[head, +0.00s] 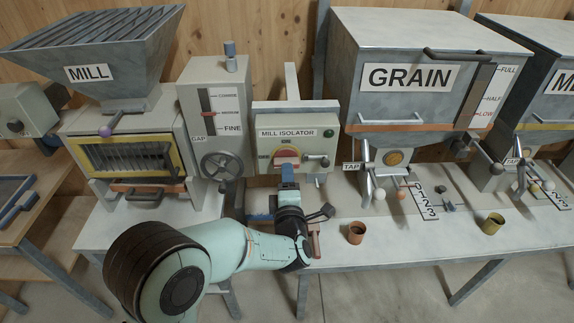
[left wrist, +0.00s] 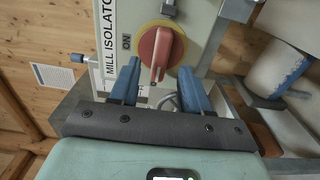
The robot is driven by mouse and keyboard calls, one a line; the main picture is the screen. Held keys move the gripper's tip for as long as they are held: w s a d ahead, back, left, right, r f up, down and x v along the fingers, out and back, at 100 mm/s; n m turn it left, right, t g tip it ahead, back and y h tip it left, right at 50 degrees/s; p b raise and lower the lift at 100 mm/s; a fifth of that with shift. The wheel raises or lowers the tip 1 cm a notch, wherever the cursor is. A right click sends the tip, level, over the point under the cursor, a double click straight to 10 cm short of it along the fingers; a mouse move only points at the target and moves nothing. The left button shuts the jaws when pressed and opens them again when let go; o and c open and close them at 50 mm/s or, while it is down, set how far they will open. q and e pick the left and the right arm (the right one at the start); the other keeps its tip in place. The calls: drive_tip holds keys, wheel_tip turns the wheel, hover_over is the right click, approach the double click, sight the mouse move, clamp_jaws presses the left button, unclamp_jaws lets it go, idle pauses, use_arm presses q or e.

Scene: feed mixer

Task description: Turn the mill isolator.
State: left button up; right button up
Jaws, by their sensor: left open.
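The mill isolator is a pale box (head: 308,128) labelled MILL ISOLATOR, on a post between the mill and the grain bin. Its red rotary handle (head: 286,157) sits on a yellow plate on the box's front. In the left wrist view the red handle (left wrist: 160,50) shows close up, with ON lettered beside it. My left gripper (head: 288,166) is in front of and just below the handle. In the left wrist view its two blue fingers (left wrist: 160,68) are apart, with the handle's near end between their tips. Contact cannot be told. My right gripper is not in view.
A small lever with a dark ball (head: 324,161) is right of the handle. The gap box with its handwheel (head: 221,165) is close on the left. The grain bin (head: 420,75) is on the right. An orange cup (head: 356,233) and an olive cup (head: 492,223) stand on the bench.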

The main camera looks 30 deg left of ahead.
use_arm(q)
drive_tip(key=shift+p+x, duration=0.35)
drive_tip(key=shift+x, duration=1.85)
drive_tip(key=shift+s, duration=0.1)
clamp_jaws()
